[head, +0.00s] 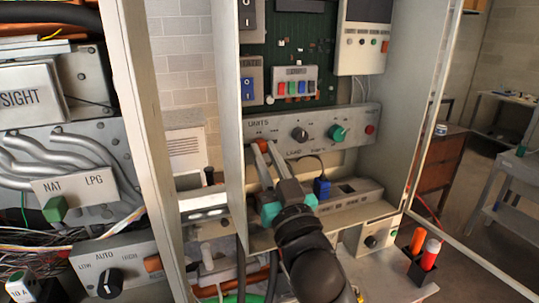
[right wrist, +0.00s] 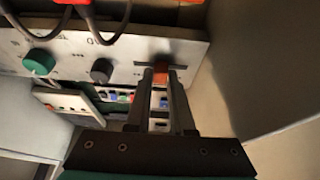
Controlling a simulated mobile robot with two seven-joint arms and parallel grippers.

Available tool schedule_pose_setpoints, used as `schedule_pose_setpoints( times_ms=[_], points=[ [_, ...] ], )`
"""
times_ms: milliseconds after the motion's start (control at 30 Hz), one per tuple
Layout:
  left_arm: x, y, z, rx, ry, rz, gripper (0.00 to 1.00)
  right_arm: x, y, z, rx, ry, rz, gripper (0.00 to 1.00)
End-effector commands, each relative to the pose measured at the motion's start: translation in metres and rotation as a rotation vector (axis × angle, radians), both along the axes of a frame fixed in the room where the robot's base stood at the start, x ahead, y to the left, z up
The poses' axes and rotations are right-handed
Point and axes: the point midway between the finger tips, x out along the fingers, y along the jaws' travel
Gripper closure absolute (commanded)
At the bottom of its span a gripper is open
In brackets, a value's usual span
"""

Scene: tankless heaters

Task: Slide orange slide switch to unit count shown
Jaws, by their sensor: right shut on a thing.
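The orange slide switch (head: 258,138) sits at the left end of the grey panel marked UNITS (head: 315,120), in a horizontal slot. My right gripper (head: 264,150) reaches up to it from below, with its two fingers around the switch. In the right wrist view the orange switch (right wrist: 160,73) shows between the fingertips of my right gripper (right wrist: 161,82), which is shut on it. The small marks beside the UNITS label are too blurred to read. The fingers partly hide the switch and slot. My left gripper is not in view.
On the same panel are a black knob (head: 299,134), a green knob (head: 337,133) and a red button (head: 370,129). Above is a block of coloured switches (head: 295,86). A cabinet wall (head: 231,150) stands close left of the switch. A shelf with a blue connector (head: 322,187) lies below.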

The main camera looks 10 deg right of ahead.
Motion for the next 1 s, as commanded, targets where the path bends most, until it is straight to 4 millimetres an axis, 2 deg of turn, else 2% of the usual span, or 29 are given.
schedule_pose_setpoints(
  times_ms=[33, 67, 300, 667, 767, 1000],
  points=[
    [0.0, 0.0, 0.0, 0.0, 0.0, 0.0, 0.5, 0.0, 0.0, -0.001, 0.0, 0.002, 0.0, 1.0],
    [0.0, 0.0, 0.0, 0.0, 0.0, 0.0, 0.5, 0.0, 0.0, -0.001, 0.0, 0.002, 0.0, 0.76],
    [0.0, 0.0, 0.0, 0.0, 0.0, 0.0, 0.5, 0.0, 0.0, -0.001, 0.001, 0.001, 0.0, 0.49],
    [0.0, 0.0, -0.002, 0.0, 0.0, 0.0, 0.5, -0.003, -0.001, -0.003, 0.001, 0.001, -0.001, 0.47],
    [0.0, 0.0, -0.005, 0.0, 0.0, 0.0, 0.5, -0.012, -0.003, -0.007, 0.003, 0.003, 0.0, 0.47],
    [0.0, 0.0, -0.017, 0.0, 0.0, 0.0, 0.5, -0.049, -0.01, -0.024, 0.002, 0.005, 0.0, 0.47]
  ],
)
